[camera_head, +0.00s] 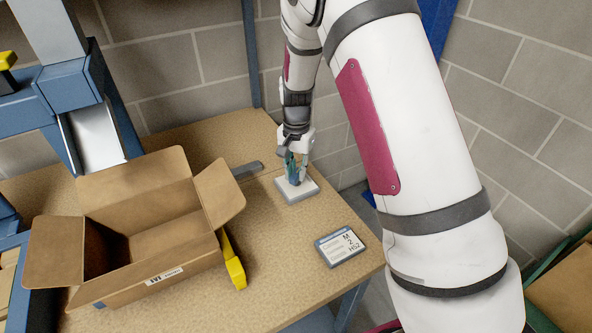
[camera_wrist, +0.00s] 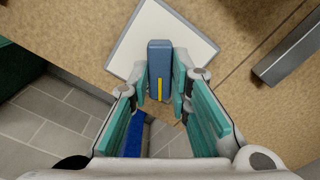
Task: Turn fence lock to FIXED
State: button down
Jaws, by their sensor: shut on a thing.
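The fence lock's blue knob (camera_wrist: 159,62) stands on a pale square plate (camera_wrist: 180,28) on the table, with a yellow stripe along its top. In the head view the plate (camera_head: 296,189) lies near the table's back right edge. My gripper (camera_wrist: 160,88) points down over the plate, its teal-padded fingers on both sides of the knob and shut on it. In the head view my gripper (camera_head: 296,165) hides most of the knob. No FIXED marking is readable on the plate.
An open cardboard box (camera_head: 150,235) stands on the table (camera_head: 290,245) at left, with a yellow piece (camera_head: 233,262) beside it. A labelled block (camera_head: 340,246) lies near the right edge. A grey metal bar (camera_head: 247,170) lies left of the plate; it also shows in the wrist view (camera_wrist: 290,50).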

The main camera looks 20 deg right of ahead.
aim_at(296, 173)
jog(key=m, duration=0.7)
dwell(0.6)
jog(key=c, duration=1.5)
grip_release()
notch_tip(296, 173, up, 12)
jog(key=shift+r, duration=0.1)
